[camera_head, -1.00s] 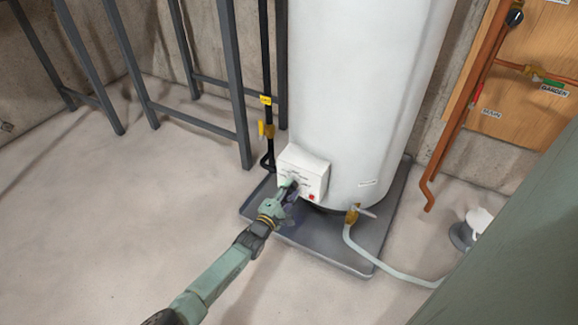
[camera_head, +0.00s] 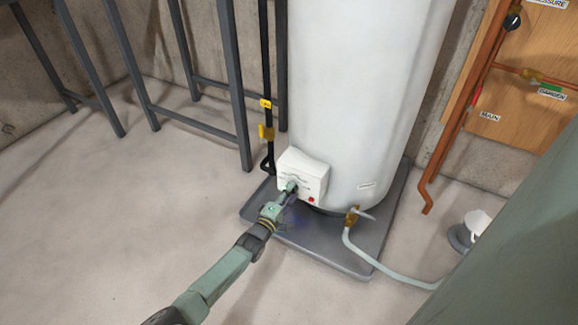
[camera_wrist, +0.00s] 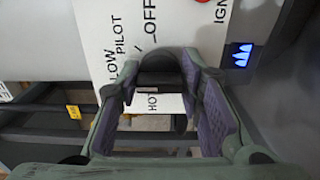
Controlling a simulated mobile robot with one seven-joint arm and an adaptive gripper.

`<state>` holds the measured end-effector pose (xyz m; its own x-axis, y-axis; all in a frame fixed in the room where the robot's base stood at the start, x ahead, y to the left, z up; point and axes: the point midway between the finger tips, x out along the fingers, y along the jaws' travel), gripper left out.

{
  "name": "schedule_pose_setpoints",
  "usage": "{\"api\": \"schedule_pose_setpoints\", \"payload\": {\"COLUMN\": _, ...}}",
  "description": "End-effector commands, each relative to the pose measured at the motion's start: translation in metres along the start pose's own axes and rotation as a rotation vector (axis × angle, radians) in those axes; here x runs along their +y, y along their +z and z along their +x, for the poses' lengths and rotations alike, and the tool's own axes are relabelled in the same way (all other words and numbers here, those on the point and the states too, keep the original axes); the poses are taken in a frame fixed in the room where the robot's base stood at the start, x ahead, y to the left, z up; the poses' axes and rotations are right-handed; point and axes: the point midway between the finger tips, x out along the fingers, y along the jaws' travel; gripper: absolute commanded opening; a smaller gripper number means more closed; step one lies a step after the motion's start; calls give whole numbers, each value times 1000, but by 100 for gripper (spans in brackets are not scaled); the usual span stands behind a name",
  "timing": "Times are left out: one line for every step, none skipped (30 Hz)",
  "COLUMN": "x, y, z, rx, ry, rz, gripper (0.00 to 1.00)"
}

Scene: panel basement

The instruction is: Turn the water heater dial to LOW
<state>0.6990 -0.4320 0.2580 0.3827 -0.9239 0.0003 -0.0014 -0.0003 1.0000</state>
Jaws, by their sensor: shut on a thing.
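The water heater (camera_head: 365,90) is a tall white tank with a white control box (camera_head: 305,172) low on its front. The black dial (camera_wrist: 160,72) shows between my fingers in the wrist view. Around it the white panel (camera_wrist: 110,20) carries the labels LOW, PILOT, OFF, HOT and part of IGN. My gripper (camera_head: 287,190) is at the box front, its fingers shut on the dial; it also fills the wrist view (camera_wrist: 162,88). The fingers partly cover the dial and labels, and I cannot tell which label the dial points to.
A blue flame window (camera_wrist: 241,56) is lit beside the panel. A red button (camera_head: 311,199) sits low on the box. The tank stands in a grey drain pan (camera_head: 335,255), with a drain valve (camera_head: 352,215) and hose (camera_head: 385,270).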

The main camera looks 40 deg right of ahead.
Motion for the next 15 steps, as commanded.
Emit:
{"api": "schedule_pose_setpoints", "payload": {"x": 0, "y": -1, "z": 0, "rx": 1, "ry": 0, "rz": 0, "gripper": 6}}
{"api": "schedule_pose_setpoints", "payload": {"x": 0, "y": -1, "z": 0, "rx": 1, "ry": 0, "rz": 0, "gripper": 6}}
{"api": "schedule_pose_setpoints", "payload": {"x": 0, "y": -1, "z": 0, "rx": 1, "ry": 0, "rz": 0, "gripper": 35}}
{"api": "schedule_pose_setpoints", "payload": {"x": 0, "y": -1, "z": 0, "rx": 1, "ry": 0, "rz": -1, "gripper": 37}}
{"api": "schedule_pose_setpoints", "payload": {"x": 0, "y": -1, "z": 0, "rx": 1, "ry": 0, "rz": -1, "gripper": 39}}
{"api": "schedule_pose_setpoints", "payload": {"x": 0, "y": -1, "z": 0, "rx": 1, "ry": 0, "rz": -1, "gripper": 42}}
{"api": "schedule_pose_setpoints", "payload": {"x": 0, "y": -1, "z": 0, "rx": 1, "ry": 0, "rz": -1, "gripper": 44}}
{"api": "schedule_pose_setpoints", "payload": {"x": 0, "y": 0, "z": 0, "rx": 1, "ry": 0, "rz": -1, "gripper": 46}}
{"api": "schedule_pose_setpoints", "payload": {"x": 0, "y": 0, "z": 0, "rx": 1, "ry": 0, "rz": -1, "gripper": 48}}
{"api": "schedule_pose_setpoints", "payload": {"x": 0, "y": 0, "z": 0, "rx": 1, "ry": 0, "rz": -1, "gripper": 50}}
{"api": "schedule_pose_setpoints", "payload": {"x": 0, "y": 0, "z": 0, "rx": 1, "ry": 0, "rz": -1, "gripper": 52}}
{"api": "schedule_pose_setpoints", "payload": {"x": 0, "y": 0, "z": 0, "rx": 1, "ry": 0, "rz": -1, "gripper": 53}}
{"api": "schedule_pose_setpoints", "payload": {"x": 0, "y": 0, "z": 0, "rx": 1, "ry": 0, "rz": -1, "gripper": 53}}
{"api": "schedule_pose_setpoints", "payload": {"x": 0, "y": 0, "z": 0, "rx": 0, "ry": 0, "rz": -1, "gripper": 53}}
{"api": "schedule_pose_setpoints", "payload": {"x": 0, "y": 0, "z": 0, "rx": 0, "ry": 0, "rz": -1, "gripper": 53}}
